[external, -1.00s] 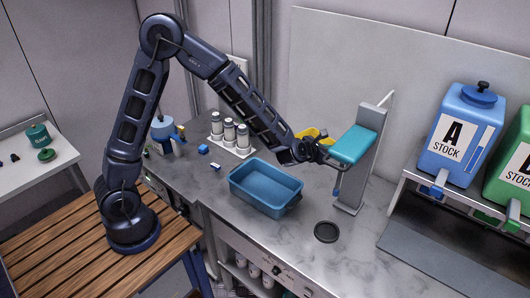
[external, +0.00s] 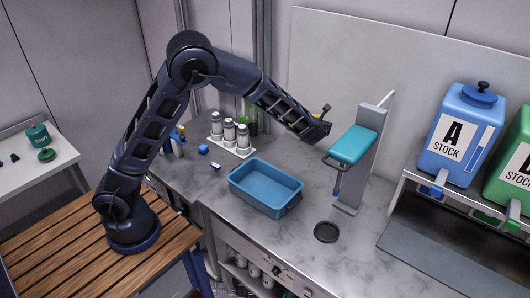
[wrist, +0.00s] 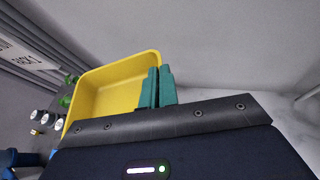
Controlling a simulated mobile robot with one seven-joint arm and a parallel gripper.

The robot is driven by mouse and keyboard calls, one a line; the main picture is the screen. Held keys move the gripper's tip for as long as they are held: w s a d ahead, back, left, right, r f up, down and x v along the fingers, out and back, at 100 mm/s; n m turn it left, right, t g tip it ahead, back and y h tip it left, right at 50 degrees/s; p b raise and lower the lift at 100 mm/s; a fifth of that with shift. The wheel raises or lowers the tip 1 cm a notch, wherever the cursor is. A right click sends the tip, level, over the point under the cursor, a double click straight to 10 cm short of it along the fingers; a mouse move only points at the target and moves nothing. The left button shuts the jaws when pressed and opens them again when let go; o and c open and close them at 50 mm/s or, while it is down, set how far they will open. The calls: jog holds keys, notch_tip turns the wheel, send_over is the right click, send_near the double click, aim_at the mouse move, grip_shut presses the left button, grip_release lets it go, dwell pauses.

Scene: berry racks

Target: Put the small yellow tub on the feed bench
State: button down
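The small yellow tub (wrist: 108,88) fills the middle left of the wrist view, its open side facing the camera and its inside looking empty. My gripper (wrist: 160,87) has its two green fingertips close together at the tub's right wall, one on each side of it. In the external view my gripper end (external: 318,131) is raised above the counter, left of the teal-topped stand. The tub is mostly hidden there behind my wrist. The grey marbled worktop (external: 305,233) lies below; no label shows which surface is the feed bench.
A blue tray (external: 250,200) stands on the worktop under my arm. The teal-topped stand (external: 352,146) rises just right of my gripper. A round black disc (external: 326,232) lies in front. White bottles (external: 229,130) stand behind the tray, and stock containers (external: 462,130) at right.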

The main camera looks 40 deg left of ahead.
jog(key=shift+w+a+r+n+y, duration=0.2)
jog(key=shift+w+a+r, duration=0.1)
jog(key=shift+r, duration=0.15)
jog(key=shift+w+a+r+n+y, duration=0.2)
jog(key=shift+w+r, duration=0.1)
jog(key=shift+r, duration=0.1)
notch_tip(320, 180, down, 20)
jog(key=shift+r, duration=0.1)
jog(key=c, duration=1.7)
grip_release()
